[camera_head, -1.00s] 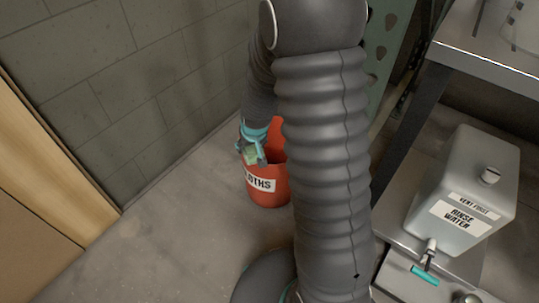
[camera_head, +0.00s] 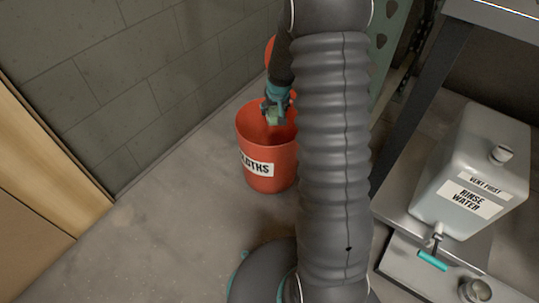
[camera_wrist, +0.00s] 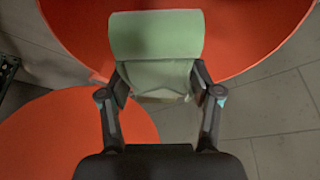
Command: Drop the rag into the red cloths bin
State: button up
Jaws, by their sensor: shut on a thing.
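The red cloths bin (camera_head: 284,160) stands on the floor by the block wall, its white label partly legible as cloths. My gripper (camera_head: 275,108) is over the bin's mouth in the head view, partly hidden by my arm. It is shut on a pale green rag (camera_head: 272,117). In the wrist view the rag (camera_wrist: 155,38) is pinched between the two fingers of my gripper (camera_wrist: 160,80). Two red rounded surfaces lie beyond it there; I cannot tell which is the bin. How deep the rag sits relative to the rim is unclear.
A red rounded piece (camera_head: 269,50) shows behind the bin, perhaps its lid. A white rinse water container (camera_head: 475,160) with a tap stands on a low shelf at right. A metal table leg (camera_head: 420,95) is nearby. Floor at left of the bin is clear.

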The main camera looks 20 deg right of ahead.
jog(key=shift+f+b, duration=0.5)
jog(key=shift+f, duration=0.75)
jog(key=o, duration=1.1)
jog(key=shift+r, duration=0.1)
jog(key=v, duration=1.2)
jog(key=shift+s, duration=0.1)
